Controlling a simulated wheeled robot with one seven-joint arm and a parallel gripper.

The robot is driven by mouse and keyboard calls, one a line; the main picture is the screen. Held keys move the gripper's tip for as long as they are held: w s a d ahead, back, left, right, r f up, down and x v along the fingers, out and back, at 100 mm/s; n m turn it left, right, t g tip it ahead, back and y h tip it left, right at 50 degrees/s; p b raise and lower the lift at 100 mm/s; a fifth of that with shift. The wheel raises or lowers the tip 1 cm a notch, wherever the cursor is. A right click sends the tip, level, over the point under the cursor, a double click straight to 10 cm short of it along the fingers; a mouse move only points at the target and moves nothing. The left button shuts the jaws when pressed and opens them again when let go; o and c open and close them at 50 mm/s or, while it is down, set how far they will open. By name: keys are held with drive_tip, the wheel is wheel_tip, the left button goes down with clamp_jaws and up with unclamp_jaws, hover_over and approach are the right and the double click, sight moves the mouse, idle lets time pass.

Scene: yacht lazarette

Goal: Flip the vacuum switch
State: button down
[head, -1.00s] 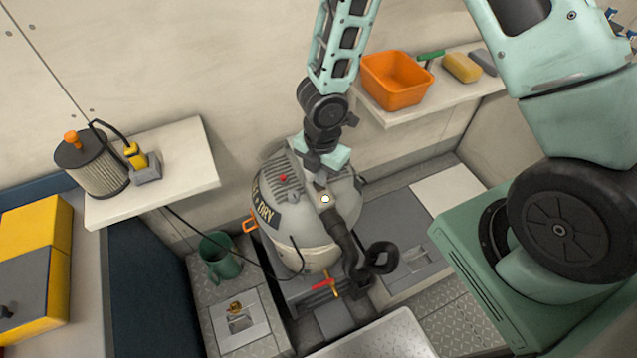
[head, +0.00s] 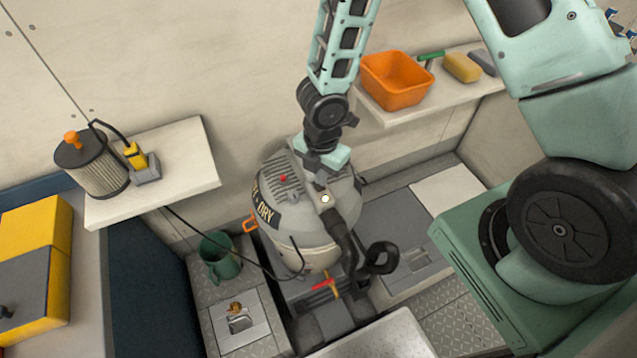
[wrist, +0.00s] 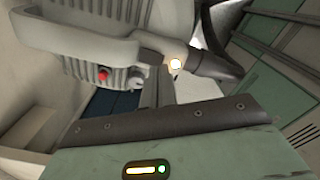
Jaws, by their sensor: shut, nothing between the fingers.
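The vacuum (head: 300,235) is a grey canister with a dark label, standing upright in a floor recess. A small red knob (head: 283,178), perhaps its switch, sits on the ribbed lid. It also shows in the wrist view (wrist: 102,73). A bright round spot (head: 325,199) lies near the hose end of the lid, and it shows in the wrist view too (wrist: 175,63). My gripper (head: 321,177) is shut and empty over the lid, right of the red knob and apart from it. In the wrist view its fingers (wrist: 157,88) point at the lid. Whether they touch it is unclear.
A black hose (head: 345,243) runs down the vacuum's front. A left shelf (head: 185,165) holds a filter (head: 100,168) and a yellow-topped tool. A right shelf (head: 435,107) holds an orange tub (head: 397,80). A green mug (head: 219,257) stands left of the vacuum.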

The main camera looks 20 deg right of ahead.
sight(320, 189)
drive_tip(key=shift+f+b, duration=1.3)
idle(0.9)
drive_tip(key=shift+r+p, duration=3.3)
drive_tip(key=shift+r, duration=0.2)
drive_tip(key=shift+r, duration=0.15)
drive_tip(key=s+a+r+m+t+h+b, duration=0.1)
drive_tip(key=s+a+r+m+b, duration=0.1)
drive_tip(key=r+m, duration=0.25)
drive_tip(key=s+a+r+m+b, duration=0.1)
drive_tip(key=s+r+m, duration=0.2)
drive_tip(key=r, duration=0.3)
drive_tip(key=s+a+r+m+b, duration=0.1)
drive_tip(key=s+r+m, duration=0.3)
drive_tip(key=s, duration=0.2)
drive_tip(key=s+a+r+m+g+y+b, duration=0.1)
drive_tip(key=s+a+r+m+b, duration=0.1)
drive_tip(key=s, duration=0.5)
drive_tip(key=r+m, duration=0.1)
drive_tip(key=m, duration=0.1)
drive_tip(key=shift+a+r+m+y, duration=0.15)
drive_tip(key=shift+r+m+y, duration=0.15)
drive_tip(key=shift+r+m, duration=0.05)
